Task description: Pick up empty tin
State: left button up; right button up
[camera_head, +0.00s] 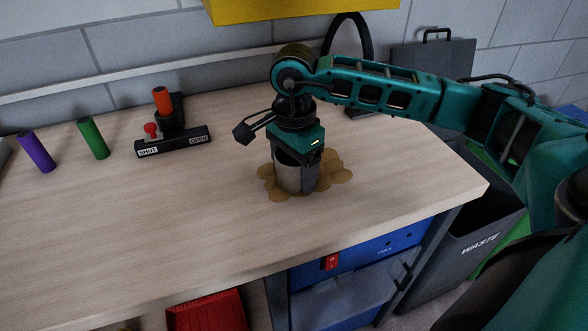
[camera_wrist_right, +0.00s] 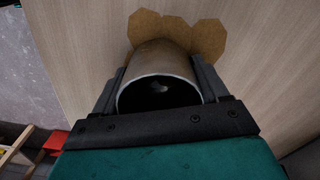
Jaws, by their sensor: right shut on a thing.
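The empty tin (camera_head: 290,176) is a grey metal cylinder, upright on the wooden worktop, on a patch of brown round stains. My right gripper (camera_head: 299,172) comes down over it from above and is shut on it. In the right wrist view the tin (camera_wrist_right: 160,72) sits between the two dark fingers of my right gripper (camera_wrist_right: 160,88), one on each side. Its open mouth faces the camera, and the inside is dark with a small pale spot. I cannot tell any gap between tin and worktop. My left gripper is not in view.
A grey waste bin (camera_head: 470,245) stands right of the bench. A yellow cabinet (camera_head: 290,8) hangs above. The front-left worktop is clear.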

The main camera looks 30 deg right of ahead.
jog(key=shift+c, duration=1.1)
jog(key=shift+r, duration=0.1)
